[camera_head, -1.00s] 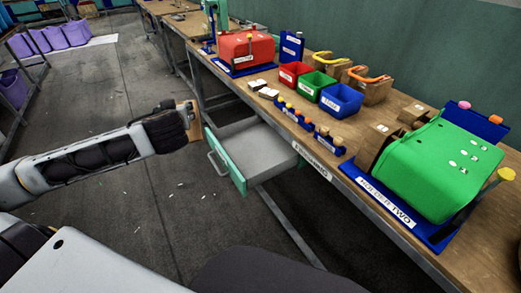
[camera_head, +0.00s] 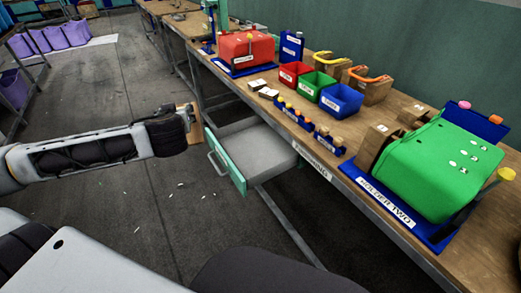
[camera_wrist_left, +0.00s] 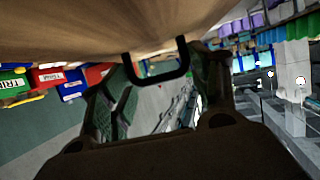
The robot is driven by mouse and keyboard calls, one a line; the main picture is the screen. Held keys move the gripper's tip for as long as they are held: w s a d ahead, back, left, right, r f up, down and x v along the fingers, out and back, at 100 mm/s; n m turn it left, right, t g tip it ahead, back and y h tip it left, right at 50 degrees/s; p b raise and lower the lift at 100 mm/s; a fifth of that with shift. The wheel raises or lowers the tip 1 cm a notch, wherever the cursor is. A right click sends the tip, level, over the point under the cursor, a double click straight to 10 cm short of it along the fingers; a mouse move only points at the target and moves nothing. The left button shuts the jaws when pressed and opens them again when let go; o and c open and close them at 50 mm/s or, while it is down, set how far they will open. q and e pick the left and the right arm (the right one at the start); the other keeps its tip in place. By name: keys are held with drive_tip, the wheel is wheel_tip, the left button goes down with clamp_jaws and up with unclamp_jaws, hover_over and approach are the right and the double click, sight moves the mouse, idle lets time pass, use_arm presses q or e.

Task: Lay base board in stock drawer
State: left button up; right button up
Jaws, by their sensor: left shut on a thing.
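My left gripper (camera_wrist_left: 162,85) is shut on the black handle (camera_wrist_left: 160,76) of a wooden base board (camera_wrist_left: 130,28), which fills the top of the left wrist view. In the head view, only a small brown part of the board (camera_head: 183,107) shows at the end of my left arm. The stock drawer (camera_head: 232,172) stands pulled out under the bench, with a green front and a grey tray. Its visible floor looks empty. The board and gripper are at the drawer's left, apart from it in the picture. My right gripper is not in view.
The bench (camera_head: 285,85) carries a red press (camera_head: 247,50), a green press (camera_head: 440,165), red, green and blue bins (camera_head: 342,100) and small blue racks (camera_head: 328,140). Its front edge and a leg are close to the drawer. The floor at left is mostly clear.

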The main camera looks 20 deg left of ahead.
use_arm(q)
drive_tip(key=shift+d+f, duration=0.2)
drive_tip(key=shift+f, duration=0.1)
